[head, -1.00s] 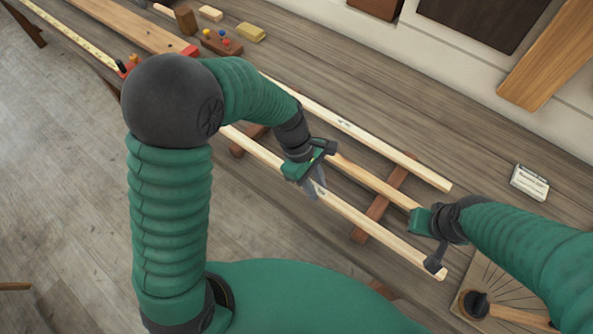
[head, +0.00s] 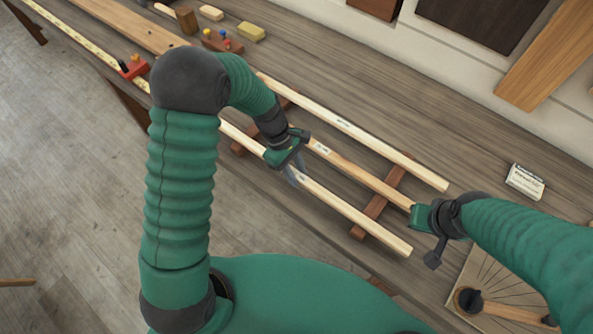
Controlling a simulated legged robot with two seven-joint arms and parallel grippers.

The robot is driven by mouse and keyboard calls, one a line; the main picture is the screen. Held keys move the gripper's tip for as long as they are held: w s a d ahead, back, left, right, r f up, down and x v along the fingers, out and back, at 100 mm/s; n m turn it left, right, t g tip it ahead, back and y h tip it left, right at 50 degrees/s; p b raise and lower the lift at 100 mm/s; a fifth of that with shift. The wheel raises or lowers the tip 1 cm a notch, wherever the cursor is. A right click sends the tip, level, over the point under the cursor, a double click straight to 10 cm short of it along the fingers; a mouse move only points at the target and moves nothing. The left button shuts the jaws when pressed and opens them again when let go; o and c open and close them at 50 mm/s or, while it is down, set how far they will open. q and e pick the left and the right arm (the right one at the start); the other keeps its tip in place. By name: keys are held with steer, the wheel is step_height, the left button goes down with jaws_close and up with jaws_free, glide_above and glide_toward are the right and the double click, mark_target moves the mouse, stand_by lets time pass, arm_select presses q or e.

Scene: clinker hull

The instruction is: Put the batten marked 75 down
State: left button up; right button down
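Three long battens lie roughly parallel along the bench: a pale front batten (head: 350,212), a browner middle batten (head: 365,178) and a pale back batten (head: 390,156). Each bears a small mark, too small to read, so I cannot tell which is 75. My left gripper (head: 294,176) has its grey fingers at the front batten near its mark and appears shut on it. My arm hides part of that batten. My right gripper (head: 412,214) is by the right end of the middle batten; its fingers are not clearly visible.
Reddish-brown bearers (head: 381,205) cross beneath the battens on the bench (head: 300,70). A mallet (head: 500,308) lies at lower right, near a white card (head: 525,182). A yellow block (head: 251,32) and a holder with coloured knobs (head: 222,42) stand at the back left.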

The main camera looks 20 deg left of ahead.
arm_select(q)
steer(key=o, duration=0.3)
steer(key=shift+r, duration=0.1)
steer(key=shift+w+a+r, duration=0.1)
steer(key=shift+a+r, duration=0.05)
steer(key=shift+r, duration=0.2)
steer(key=b+v, duration=0.1)
steer(key=v, duration=1)
steer(key=s+a+m+t+y, duration=0.1)
steer(key=s+m, duration=0.2)
steer(key=m, duration=0.1)
steer(key=s+a+f+m+t+y, duration=0.1)
steer(key=s+m, duration=0.3)
steer(key=m, duration=0.1)
steer(key=s+a+f+m+t+y, duration=0.1)
steer(key=s+m+t+y, duration=0.1)
steer(key=s+m, duration=0.2)
steer(key=shift+f+m, duration=0.15)
steer(key=shift+m, duration=0.45)
steer(key=shift+s+d, duration=0.1)
steer(key=shift+d, duration=0.1)
